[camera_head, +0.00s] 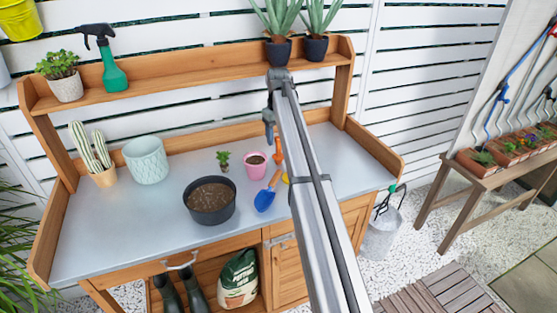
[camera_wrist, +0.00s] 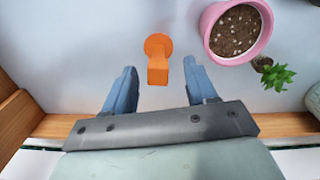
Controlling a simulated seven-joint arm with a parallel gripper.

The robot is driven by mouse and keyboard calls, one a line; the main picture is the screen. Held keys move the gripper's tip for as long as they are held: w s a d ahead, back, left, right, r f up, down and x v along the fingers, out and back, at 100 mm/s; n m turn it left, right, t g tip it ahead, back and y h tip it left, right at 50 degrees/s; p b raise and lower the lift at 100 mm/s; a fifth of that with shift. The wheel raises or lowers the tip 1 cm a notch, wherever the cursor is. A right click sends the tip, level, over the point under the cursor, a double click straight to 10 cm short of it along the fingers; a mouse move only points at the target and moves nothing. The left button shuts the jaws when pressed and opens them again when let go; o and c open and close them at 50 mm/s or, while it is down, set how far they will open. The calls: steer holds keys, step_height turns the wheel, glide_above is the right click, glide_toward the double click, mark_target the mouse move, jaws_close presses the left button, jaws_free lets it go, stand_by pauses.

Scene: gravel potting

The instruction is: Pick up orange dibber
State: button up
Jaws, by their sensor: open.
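The orange dibber (camera_wrist: 157,60) shows in the wrist view just ahead of and between my fingertips, with a round end and a narrower block-like part. In the head view the dibber (camera_head: 278,151) is at the back of the bench, right of the pink pot, partly hidden by my arm. My gripper (camera_wrist: 160,76) is open, with one blue finger on each side of the dibber's line and clear gaps to it. In the head view my gripper (camera_head: 268,125) is above the dibber. I cannot tell the exact height between them.
A pink pot (camera_head: 256,165) of gravelly soil stands close to the dibber; a small green plant (camera_head: 222,160) is left of it. A blue trowel (camera_head: 266,196) lies in front. A dark pot (camera_head: 210,200) stands further left. The bench's back board (camera_wrist: 70,125) is near my gripper.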

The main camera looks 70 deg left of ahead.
mark_target(278, 144)
steer(key=shift+w+a+f, duration=0.1)
steer(key=shift+f, duration=2.25)
steer(key=shift+c, duration=0.5)
jaws_close()
